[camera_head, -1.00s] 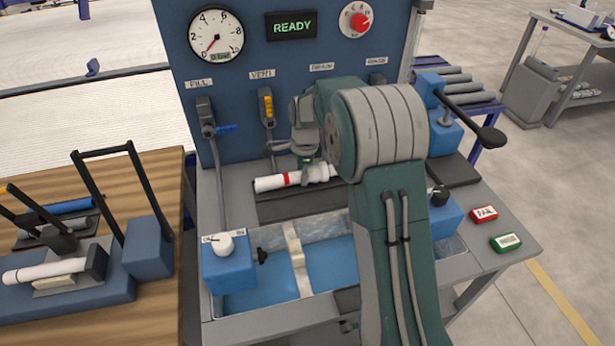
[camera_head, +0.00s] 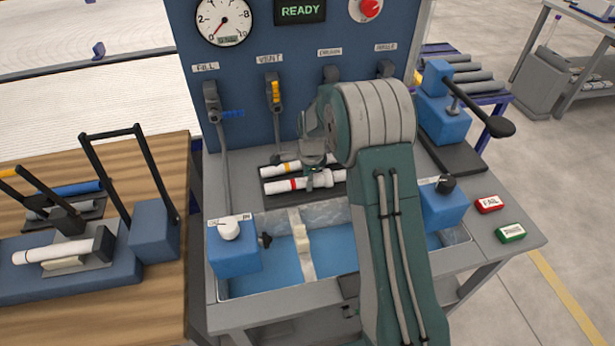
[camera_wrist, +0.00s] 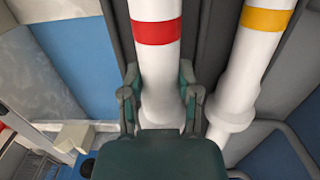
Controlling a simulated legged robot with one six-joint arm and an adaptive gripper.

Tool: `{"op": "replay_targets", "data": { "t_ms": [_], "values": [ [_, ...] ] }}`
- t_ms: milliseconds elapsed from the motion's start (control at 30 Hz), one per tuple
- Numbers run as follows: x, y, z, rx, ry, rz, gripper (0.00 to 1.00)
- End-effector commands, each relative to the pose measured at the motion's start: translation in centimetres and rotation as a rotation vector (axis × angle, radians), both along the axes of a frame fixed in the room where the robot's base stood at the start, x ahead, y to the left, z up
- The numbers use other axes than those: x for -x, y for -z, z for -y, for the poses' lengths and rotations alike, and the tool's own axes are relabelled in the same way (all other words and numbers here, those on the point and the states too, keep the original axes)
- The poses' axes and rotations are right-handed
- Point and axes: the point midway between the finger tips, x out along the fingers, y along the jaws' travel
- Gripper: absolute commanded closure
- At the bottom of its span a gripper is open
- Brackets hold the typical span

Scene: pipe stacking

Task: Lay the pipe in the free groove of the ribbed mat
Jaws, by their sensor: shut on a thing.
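My gripper (camera_head: 316,178) is over the dark ribbed mat (camera_wrist: 207,40) on the bench. In the wrist view my gripper (camera_wrist: 161,100) is shut on a white pipe with a red band (camera_wrist: 157,31), one finger on each side of it. In the head view this red-banded pipe (camera_head: 278,187) lies level along the front part of the mat. Whether it rests fully in its groove I cannot tell. A second white pipe with a yellow band (camera_wrist: 262,35) lies alongside, apart from it, in the rear groove. My arm hides the right ends of both pipes.
A blue water basin (camera_head: 268,282) with a pale divider lies in front of the mat. A panel with valve handles (camera_head: 275,92) stands behind. A blue clamp with a black lever (camera_head: 440,105) stands at right. A wooden table (camera_head: 150,315) with fixtures is at left.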

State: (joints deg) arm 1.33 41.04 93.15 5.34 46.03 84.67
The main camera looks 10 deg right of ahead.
Motion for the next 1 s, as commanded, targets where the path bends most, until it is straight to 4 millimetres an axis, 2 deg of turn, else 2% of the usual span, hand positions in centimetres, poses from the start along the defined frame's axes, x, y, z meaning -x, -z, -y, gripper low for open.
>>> {"op": "replay_targets", "data": {
  "t_ms": [800, 833, 867, 900, 933, 1000],
  "values": [
    [0.07, 0.19, 0.05, 0.0, 0.0, 0.001, 1.0],
    [0.07, 0.19, 0.05, 0.0, 0.0, 0.001, 0.53],
    [0.07, 0.19, 0.05, 0.0, 0.0, 0.001, 0.4],
    [0.07, 0.18, 0.05, 0.0, 0.0, 0.001, 0.22],
    [0.07, 0.18, 0.05, 0.0, 0.0, 0.001, 0.18],
    [0.07, 0.19, 0.05, 0.0, 0.0, 0.001, 0.18]
  ]
}}
